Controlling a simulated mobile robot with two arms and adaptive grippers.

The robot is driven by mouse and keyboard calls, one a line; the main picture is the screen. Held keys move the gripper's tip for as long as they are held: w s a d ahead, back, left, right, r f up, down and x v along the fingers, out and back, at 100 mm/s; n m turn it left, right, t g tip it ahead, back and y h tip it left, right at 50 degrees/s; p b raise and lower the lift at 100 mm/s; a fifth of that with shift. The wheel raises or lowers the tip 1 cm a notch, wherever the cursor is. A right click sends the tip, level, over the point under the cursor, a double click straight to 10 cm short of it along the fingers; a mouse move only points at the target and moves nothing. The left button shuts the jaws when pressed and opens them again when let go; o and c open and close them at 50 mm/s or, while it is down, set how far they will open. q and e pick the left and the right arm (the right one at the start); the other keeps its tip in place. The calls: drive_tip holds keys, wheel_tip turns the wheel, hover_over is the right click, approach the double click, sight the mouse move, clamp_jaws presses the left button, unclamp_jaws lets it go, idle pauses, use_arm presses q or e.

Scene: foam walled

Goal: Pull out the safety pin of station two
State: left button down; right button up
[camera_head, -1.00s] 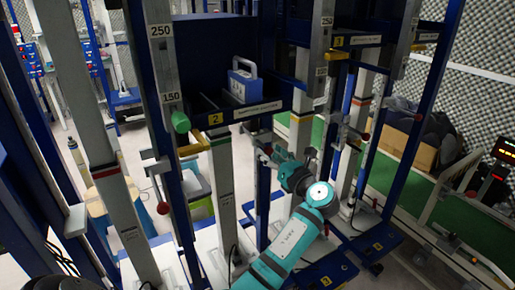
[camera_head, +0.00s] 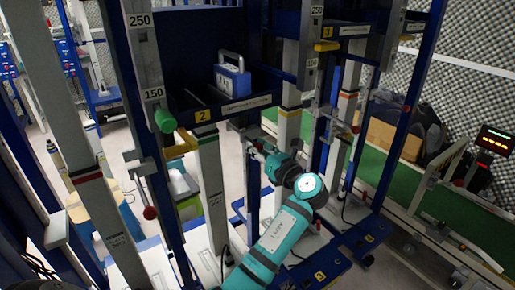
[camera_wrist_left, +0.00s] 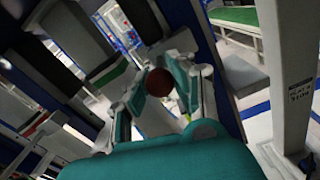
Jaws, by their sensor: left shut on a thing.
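Station two shows by its yellow label "2" (camera_head: 203,115) on the blue shelf front in the head view. My left gripper (camera_head: 258,150) is beside the station's right post, below the shelf. In the left wrist view its two teal fingers (camera_wrist_left: 160,92) are closed around a dark red ball knob (camera_wrist_left: 160,84), which looks like the safety pin's handle. The pin's shaft is hidden behind the knob and fingers, so I cannot tell whether it sits in its hole. My right gripper is not in view.
A blue case with a handle (camera_head: 232,78) stands on the shelf. A green cylinder (camera_head: 165,120) and another red knob (camera_head: 150,213) are on the left post. Station three (camera_head: 327,32) is to the right, with its own red knob (camera_head: 355,129). Posts stand close around my arm.

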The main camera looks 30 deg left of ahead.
use_arm(q)
drive_tip(key=shift+d, duration=0.1)
drive_tip(key=p+v, duration=0.5)
drive_tip(key=v, duration=0.3)
drive_tip(key=shift+d+f+p, duration=0.15)
drive_tip(key=shift+d+p, duration=0.1)
drive_tip(key=shift+p, duration=0.15)
drive_tip(key=shift+s, duration=0.15)
drive_tip(key=c, duration=1.2)
unclamp_jaws()
drive_tip(key=shift+d, duration=0.15)
drive_tip(key=shift+o, duration=0.7)
drive_tip(key=shift+s, duration=0.1)
wheel_tip(320, 180, up, 10)
